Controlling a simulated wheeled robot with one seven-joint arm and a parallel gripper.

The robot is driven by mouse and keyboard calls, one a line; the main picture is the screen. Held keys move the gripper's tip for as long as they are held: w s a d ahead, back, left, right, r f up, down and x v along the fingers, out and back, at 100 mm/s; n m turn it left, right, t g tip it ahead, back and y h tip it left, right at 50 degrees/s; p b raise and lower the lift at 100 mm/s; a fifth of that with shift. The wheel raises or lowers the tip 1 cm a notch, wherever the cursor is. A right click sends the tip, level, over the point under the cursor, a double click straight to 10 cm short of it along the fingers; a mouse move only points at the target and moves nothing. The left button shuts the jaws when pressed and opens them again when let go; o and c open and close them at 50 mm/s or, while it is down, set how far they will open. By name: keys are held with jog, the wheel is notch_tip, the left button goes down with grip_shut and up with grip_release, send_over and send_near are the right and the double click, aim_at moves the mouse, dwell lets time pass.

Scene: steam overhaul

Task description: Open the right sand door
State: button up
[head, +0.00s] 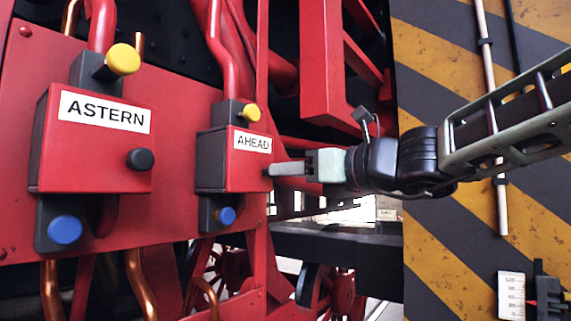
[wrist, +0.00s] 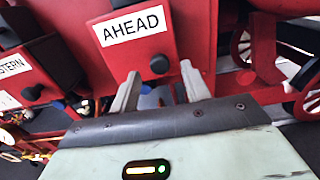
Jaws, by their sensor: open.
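The right sand box is red with a white AHEAD label (head: 253,142), and its door (head: 222,162) looks shut. In the wrist view the AHEAD door (wrist: 185,35) carries a black round knob (wrist: 160,64). My gripper (head: 271,170) is at the right edge of this box, level with the knob's height. In the wrist view my gripper (wrist: 160,70) is open, with the knob between its fingertips in the picture. I cannot tell whether the fingers touch it. In the head view the knob is hidden behind a finger.
The similar ASTERN box (head: 95,140) stands to the left with its own black knob (head: 140,159). Yellow knobs (head: 250,113) sit above and blue knobs (head: 225,215) below the boxes. Red pipes and frame beams surround them. A yellow-black striped wall (head: 440,240) stands at the right.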

jog(key=shift+x, duration=1.05)
grip_shut()
